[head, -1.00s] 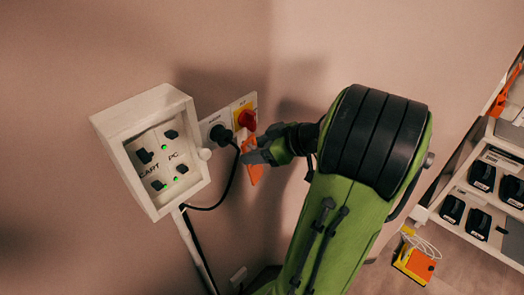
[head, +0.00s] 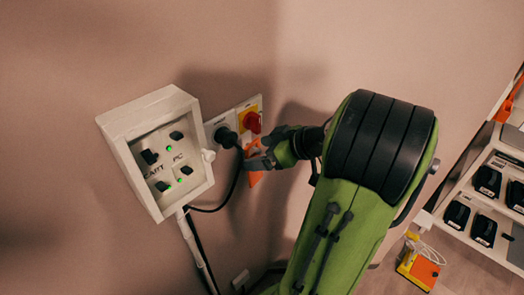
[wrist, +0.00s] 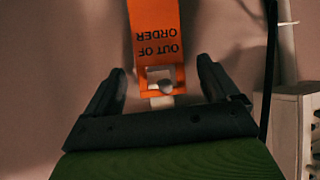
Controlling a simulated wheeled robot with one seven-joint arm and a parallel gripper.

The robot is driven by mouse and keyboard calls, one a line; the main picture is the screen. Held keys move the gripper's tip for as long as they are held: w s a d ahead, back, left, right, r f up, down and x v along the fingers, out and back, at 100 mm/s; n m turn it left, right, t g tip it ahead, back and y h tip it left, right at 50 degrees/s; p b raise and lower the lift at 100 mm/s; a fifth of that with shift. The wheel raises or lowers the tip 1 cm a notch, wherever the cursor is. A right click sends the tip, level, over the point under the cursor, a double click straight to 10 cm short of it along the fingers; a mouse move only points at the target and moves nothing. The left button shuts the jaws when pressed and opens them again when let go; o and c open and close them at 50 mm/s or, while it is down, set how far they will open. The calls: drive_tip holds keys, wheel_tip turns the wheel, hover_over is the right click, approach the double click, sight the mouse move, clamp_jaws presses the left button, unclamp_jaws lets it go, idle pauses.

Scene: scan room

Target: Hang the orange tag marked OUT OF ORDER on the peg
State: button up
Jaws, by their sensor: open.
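The orange tag (wrist: 158,20) marked OUT OF ORDER fills the upper middle of the wrist view, its print upside down there. The pale peg (wrist: 166,86) shows in the opening at the tag's near end, and the tag's frame appears to surround it. My gripper (wrist: 163,68) is open, with one dark finger on each side of that end and visible gaps between. In the head view the tag (head: 254,178) hangs by the wall below the red switch, partly hidden by my gripper (head: 258,158). The peg is hidden there.
A red rotary switch (head: 252,122) on a yellow plate and a black plug (head: 225,138) with a dark cable sit just above. A shelf (head: 455,232) with black devices is at right.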

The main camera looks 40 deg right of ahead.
drive_tip(key=shift+s+r, duration=0.1)
drive_tip(key=p+v, duration=0.7)
drive_tip(key=v, duration=0.8)
drive_tip(key=shift+s+r+p, duration=0.15)
drive_tip(key=shift+r+p, duration=0.05)
drive_tip(key=shift+p, duration=0.15)
drive_tip(key=shift+d, duration=0.1)
